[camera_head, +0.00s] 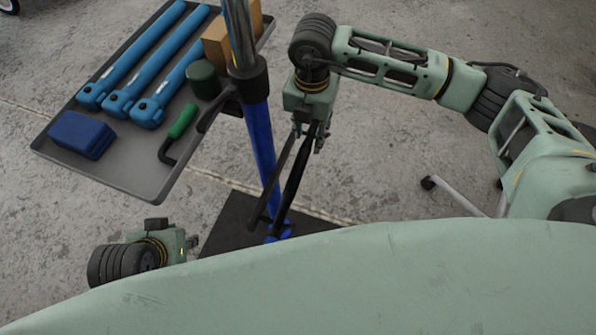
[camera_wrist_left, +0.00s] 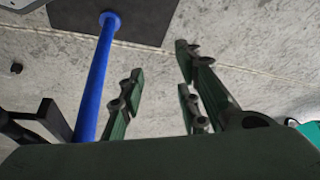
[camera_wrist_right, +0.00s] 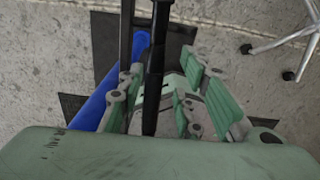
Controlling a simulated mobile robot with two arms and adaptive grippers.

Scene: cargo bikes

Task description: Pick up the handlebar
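A black bar assembly, which may be the handlebar (camera_head: 290,188), slants down beside the blue post at centre, with two long black bars side by side. My right gripper (camera_head: 311,140) is at its upper end. In the right wrist view the thicker black bar (camera_wrist_right: 155,60) passes between the fingers, with a visible gap to the right finger; the fingers look open, and I cannot tell whether either touches it. My left gripper (camera_head: 188,243) is low at left, partly hidden by my body. In the left wrist view its fingers (camera_wrist_left: 160,65) are apart and empty.
A blue stand post (camera_head: 257,140) rises from a dark base plate (camera_head: 228,225). Its grey tray (camera_head: 120,175) holds blue tools, a blue block, a green-handled hex key, a dark green cylinder and a brown box. Metal stand legs (camera_head: 455,192) lie at right.

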